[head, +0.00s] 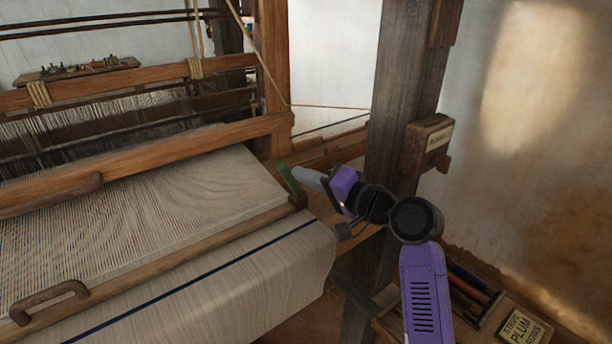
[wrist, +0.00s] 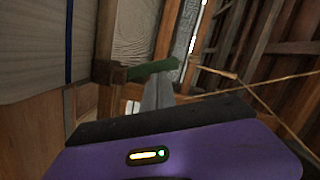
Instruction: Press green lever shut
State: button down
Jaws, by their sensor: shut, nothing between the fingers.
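The green lever (head: 288,179) sits at the right end of the loom's front wooden bar, beside the cloth. In the wrist view the green lever (wrist: 153,69) runs across the picture from a dark wooden mount. My gripper (head: 300,172) is shut and empty, with its grey fingertips at the lever. In the wrist view the tips of my gripper (wrist: 158,78) overlap the lever's lower edge and appear to touch it. Part of the lever is hidden behind the fingers in the head view.
The striped woven cloth (head: 200,265) lies left of the lever. A dark upright post (head: 395,110) with a small wooden box (head: 428,143) stands right behind my arm.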

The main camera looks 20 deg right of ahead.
jog(key=shift+s+a+f+n, duration=0.1)
jog(key=shift+a+n, duration=0.3)
jog(key=shift+n, duration=0.2)
jog(key=shift+s+a+f+n+h, duration=0.15)
jog(key=shift+a+n+h, duration=0.3)
jog(key=shift+n, duration=0.35)
jog(key=shift+s+a+f+n+h+b, duration=0.1)
jog(key=shift+a+f+n+h+b, duration=0.1)
jog(key=shift+a+n+b, duration=0.3)
jog(key=shift+s+a+f+n+h+b, duration=0.1)
jog(key=shift+a+f+n, duration=0.1)
jog(key=shift+n, duration=0.5)
jog(key=n, duration=0.1)
jog(key=a+f+n+b, duration=0.1)
jog(key=f+n+h, duration=0.1)
jog(key=n, duration=0.1)
jog(key=shift+s+a, duration=0.2)
jog(key=shift+a, duration=0.15)
jog(key=shift+a+f+n, duration=0.1)
jog(key=shift+n, duration=0.2)
jog(key=shift+a+f+b, duration=0.1)
jog(key=shift+f+b, duration=0.2)
